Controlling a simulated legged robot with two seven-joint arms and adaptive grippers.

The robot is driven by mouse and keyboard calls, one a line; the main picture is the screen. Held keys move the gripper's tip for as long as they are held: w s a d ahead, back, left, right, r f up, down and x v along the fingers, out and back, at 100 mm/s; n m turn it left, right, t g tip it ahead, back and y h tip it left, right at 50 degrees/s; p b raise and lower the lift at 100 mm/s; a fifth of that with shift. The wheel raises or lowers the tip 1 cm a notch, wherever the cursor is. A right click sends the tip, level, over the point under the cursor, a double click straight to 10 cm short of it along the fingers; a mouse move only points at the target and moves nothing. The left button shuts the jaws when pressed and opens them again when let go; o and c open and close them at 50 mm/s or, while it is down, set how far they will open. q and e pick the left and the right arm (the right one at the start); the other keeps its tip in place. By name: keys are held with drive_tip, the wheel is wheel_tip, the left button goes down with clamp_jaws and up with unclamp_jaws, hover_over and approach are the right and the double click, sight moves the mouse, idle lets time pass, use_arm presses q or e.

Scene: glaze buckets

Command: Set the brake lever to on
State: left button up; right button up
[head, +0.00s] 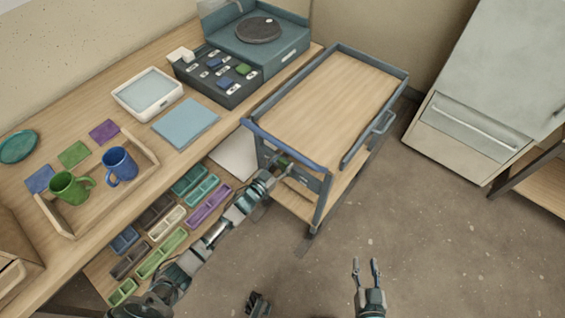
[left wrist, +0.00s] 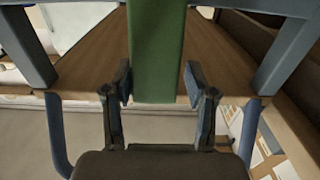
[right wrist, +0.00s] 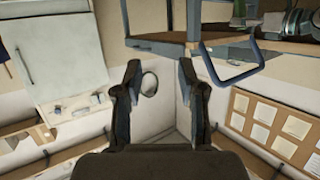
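The cart (head: 335,95) stands right of the workbench, its blue-grey frame toward me. My left gripper (head: 283,172) reaches its near end, below the handle bar. In the left wrist view a green bar (left wrist: 157,45), which looks like the brake lever, comes down from the top edge. Its lower end lies between the two spread fingertips of my left gripper (left wrist: 158,82). Whether the fingers touch it I cannot tell. The lever's setting and any marking are not visible. My right gripper (head: 367,268) is open and empty above the floor, away from the cart.
The workbench (head: 85,105) at left holds mugs, a tray and a dark button box (head: 217,78). Colored bins (head: 165,250) lie on the shelf beneath. A grey cabinet (head: 480,100) stands right of the cart. The floor (head: 440,235) at right is clear.

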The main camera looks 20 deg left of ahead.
use_arm(q)
drive_tip(key=shift+d+r, duration=0.1)
drive_tip(key=shift+d, duration=0.1)
drive_tip(key=c, duration=0.8)
drive_tip(key=shift+d, duration=0.15)
clamp_jaws()
use_arm(e)
drive_tip(key=shift+d, duration=0.35)
drive_tip(key=shift+w+a, duration=0.1)
drive_tip(key=shift+a, duration=0.05)
drive_tip(key=shift+r, duration=0.15)
